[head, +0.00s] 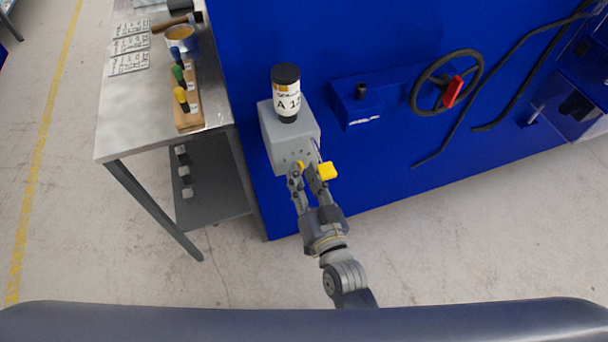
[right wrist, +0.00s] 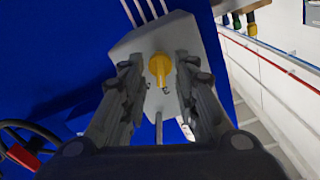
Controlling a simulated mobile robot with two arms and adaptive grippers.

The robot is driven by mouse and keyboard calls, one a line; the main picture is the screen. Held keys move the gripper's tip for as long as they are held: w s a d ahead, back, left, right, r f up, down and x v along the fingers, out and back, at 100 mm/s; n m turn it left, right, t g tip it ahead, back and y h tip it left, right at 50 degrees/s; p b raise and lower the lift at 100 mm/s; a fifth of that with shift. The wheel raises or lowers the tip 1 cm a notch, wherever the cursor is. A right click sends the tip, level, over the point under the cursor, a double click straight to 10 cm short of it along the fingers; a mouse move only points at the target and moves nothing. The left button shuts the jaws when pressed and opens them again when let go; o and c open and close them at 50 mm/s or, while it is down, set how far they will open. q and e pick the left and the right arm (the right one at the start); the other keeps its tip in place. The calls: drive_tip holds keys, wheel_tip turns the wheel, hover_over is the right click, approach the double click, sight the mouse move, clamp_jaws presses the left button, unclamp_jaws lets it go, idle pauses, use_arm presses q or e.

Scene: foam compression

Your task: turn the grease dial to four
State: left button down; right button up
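The yellow grease dial (right wrist: 160,67) is on the face of a grey box (right wrist: 132,47), seen between the two fingers in the right wrist view. A small black mark shows near it, but I cannot read any numbers. In the head view the grey box (head: 282,150) carries an upright white bottle with a black cap (head: 287,100). My right gripper (head: 304,168) is at the front of the box with its fingers apart on either side of the dial. I cannot tell whether they touch it. My left gripper is out of view.
A blue machine (head: 380,150) bears a handwheel (head: 447,82) with a red handle. A metal bench (head: 130,135) at left holds a wooden rack (head: 188,112) of coloured-handled tools and a can (head: 181,40). The floor at left is clear.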

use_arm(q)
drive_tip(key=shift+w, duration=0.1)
use_arm(e)
clamp_jaws()
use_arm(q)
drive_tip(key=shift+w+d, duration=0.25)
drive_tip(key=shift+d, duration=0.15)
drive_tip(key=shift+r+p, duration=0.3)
use_arm(e)
drive_tip(key=shift+m, duration=0.4)
drive_tip(key=m+p, duration=0.1)
drive_tip(key=m, duration=0.1)
drive_tip(key=shift+m, duration=0.4)
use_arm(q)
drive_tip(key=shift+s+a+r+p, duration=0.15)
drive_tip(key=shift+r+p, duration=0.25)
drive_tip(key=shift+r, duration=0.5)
use_arm(e)
drive_tip(key=shift+f+m, duration=0.1)
drive_tip(key=shift+m, duration=2)
